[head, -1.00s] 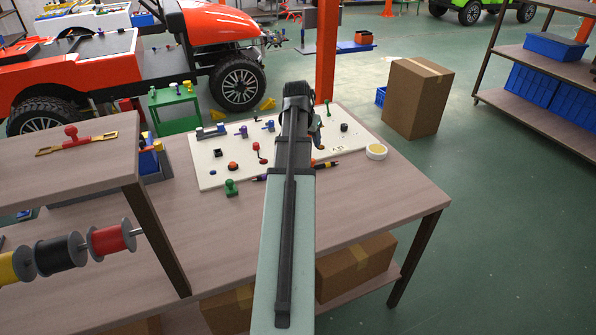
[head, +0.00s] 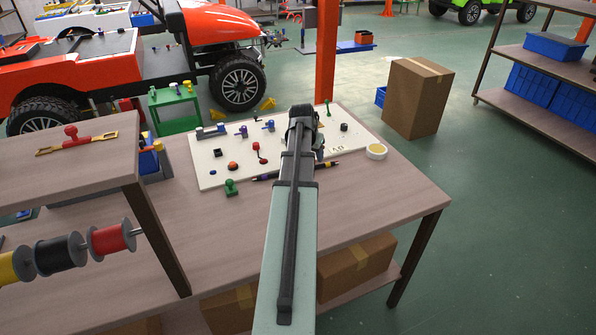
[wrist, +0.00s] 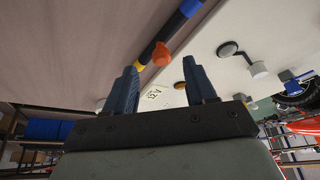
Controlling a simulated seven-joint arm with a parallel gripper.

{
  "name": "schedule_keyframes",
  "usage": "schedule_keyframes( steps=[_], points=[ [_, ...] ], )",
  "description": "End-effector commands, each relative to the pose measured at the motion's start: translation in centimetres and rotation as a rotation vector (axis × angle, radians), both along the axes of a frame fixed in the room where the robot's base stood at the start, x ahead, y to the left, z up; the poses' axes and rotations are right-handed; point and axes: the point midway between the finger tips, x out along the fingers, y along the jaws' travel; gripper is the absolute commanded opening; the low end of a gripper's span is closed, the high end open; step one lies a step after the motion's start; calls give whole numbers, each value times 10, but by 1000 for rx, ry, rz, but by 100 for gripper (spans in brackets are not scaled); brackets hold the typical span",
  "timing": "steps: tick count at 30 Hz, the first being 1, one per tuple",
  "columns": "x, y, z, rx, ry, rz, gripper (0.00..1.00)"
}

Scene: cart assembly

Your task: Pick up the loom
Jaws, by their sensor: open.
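The loom is a dark rod with coloured bands, lying along the near edge of the white board (head: 215,180) on the table. In the head view my arm hides its middle; its left part (head: 268,177) and right end show. In the wrist view the loom (wrist: 172,32) runs diagonally, with blue and yellow bands and an orange piece near its lower end. My gripper (wrist: 158,78) is open and empty, its two fingers pointing toward the loom's lower end. The orange piece appears between the fingertips in the picture; I cannot tell the remaining distance.
The board carries several small parts, including a red-topped lever (head: 256,147) and an orange button (head: 233,166). A green piece (head: 231,187) stands at its near edge. A tape roll (head: 376,152) lies at right. A raised shelf (head: 95,165) with wire spools is at left. The near tabletop is clear.

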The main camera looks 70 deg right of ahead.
Motion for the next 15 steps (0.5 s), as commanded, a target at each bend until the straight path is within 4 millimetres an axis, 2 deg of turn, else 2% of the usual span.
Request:
schedule_keyframes(
  steps=[9,15],
  points=[
    [1,-14,-34,0,0,-1,56],
    [0,-17,-43,0,0,0,56]
  ],
)
